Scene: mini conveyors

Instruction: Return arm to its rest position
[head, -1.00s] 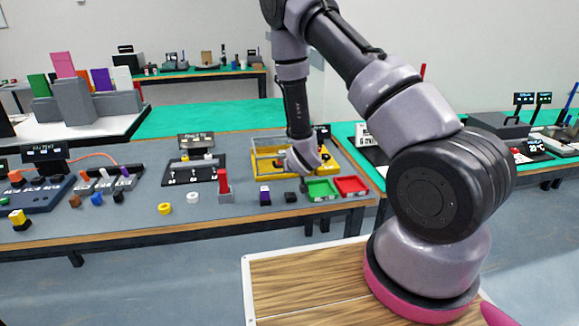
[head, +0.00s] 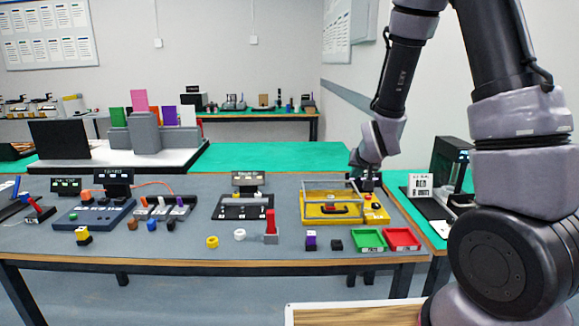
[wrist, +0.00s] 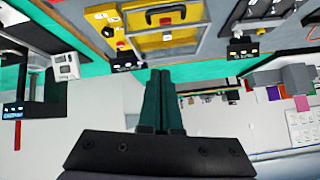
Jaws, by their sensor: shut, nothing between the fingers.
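My arm rises from the right side of the head view and bends down toward the back right of the grey table. My gripper (wrist: 163,100) shows in the wrist view with its two dark fingers together and nothing between them. The wrist view is upside down and also shows the yellow station (wrist: 150,45) beyond the fingertips. The gripper looks apart from it.
A labelled white box (head: 419,185) stands on the green table at right.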

